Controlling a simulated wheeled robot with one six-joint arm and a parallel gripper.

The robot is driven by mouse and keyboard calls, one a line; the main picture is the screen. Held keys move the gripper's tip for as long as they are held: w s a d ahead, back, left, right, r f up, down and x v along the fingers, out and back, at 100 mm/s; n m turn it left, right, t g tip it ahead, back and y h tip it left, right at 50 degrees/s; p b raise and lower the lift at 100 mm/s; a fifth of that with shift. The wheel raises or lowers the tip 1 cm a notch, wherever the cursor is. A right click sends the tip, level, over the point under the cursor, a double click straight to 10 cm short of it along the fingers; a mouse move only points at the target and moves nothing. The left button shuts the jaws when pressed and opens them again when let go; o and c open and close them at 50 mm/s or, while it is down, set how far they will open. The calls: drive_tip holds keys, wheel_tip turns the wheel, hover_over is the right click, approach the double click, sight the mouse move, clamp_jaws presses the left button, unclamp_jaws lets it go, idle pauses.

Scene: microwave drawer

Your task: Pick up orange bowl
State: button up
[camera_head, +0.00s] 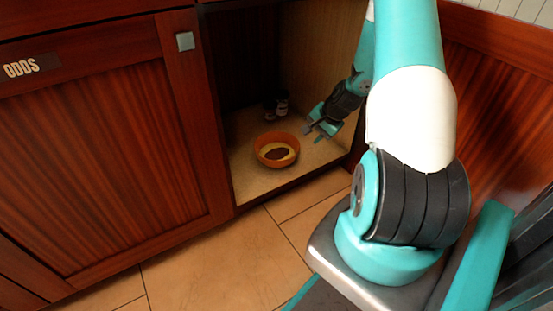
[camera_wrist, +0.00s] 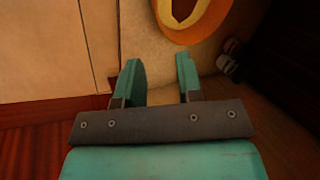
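The orange bowl (camera_head: 277,149) sits upright on the floor of the open cabinet, with a yellow and dark brown inside. In the wrist view part of the bowl (camera_wrist: 207,28) shows at the top edge, cut off by the frame. My gripper (camera_head: 312,134) is inside the cabinet, just right of the bowl and apart from it. In the wrist view my gripper (camera_wrist: 160,78) has its two teal fingers spread with nothing between them. The bowl lies beyond the fingertips.
Small dark and white items (camera_head: 277,105) stand behind the bowl in the cabinet; they also show in the wrist view (camera_wrist: 228,58). A closed wooden door (camera_head: 110,150) is left of the opening. The cabinet floor (camera_head: 258,183) is bare in front of the bowl.

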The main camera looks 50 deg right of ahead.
drive_tip(key=b+x, duration=1.1)
drive_tip(key=x, duration=0.4)
drive_tip(key=shift+w+f+b, duration=0.1)
drive_tip(key=shift+f+b, duration=0.1)
drive_tip(key=shift+b, duration=0.1)
drive_tip(key=shift+r, duration=0.15)
clamp_jaws()
